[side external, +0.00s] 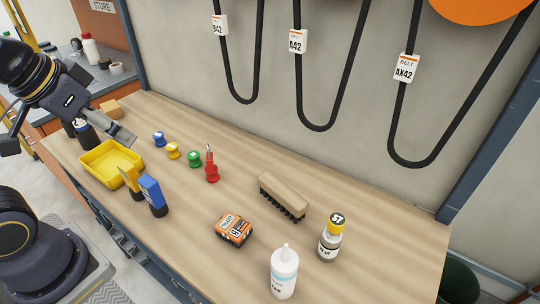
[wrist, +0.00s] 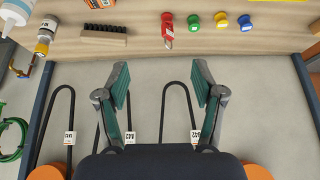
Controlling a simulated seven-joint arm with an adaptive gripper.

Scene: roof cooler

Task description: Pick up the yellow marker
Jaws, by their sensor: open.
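The yellow marker appears to be the small yellow knob-shaped piece (side external: 172,151) standing on the wooden table, between a blue one (side external: 158,139) and a green one (side external: 194,159). It also shows near the top edge in the wrist view (wrist: 221,19). My gripper (side external: 122,136) hangs above the table at the left, near the yellow tray and apart from the yellow piece. In the wrist view my gripper (wrist: 161,82) has its two fingers spread wide, with nothing between them.
A brush (side external: 284,192), orange box (side external: 233,229) and bottles (side external: 284,273) stand further right. The wall borders the table.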

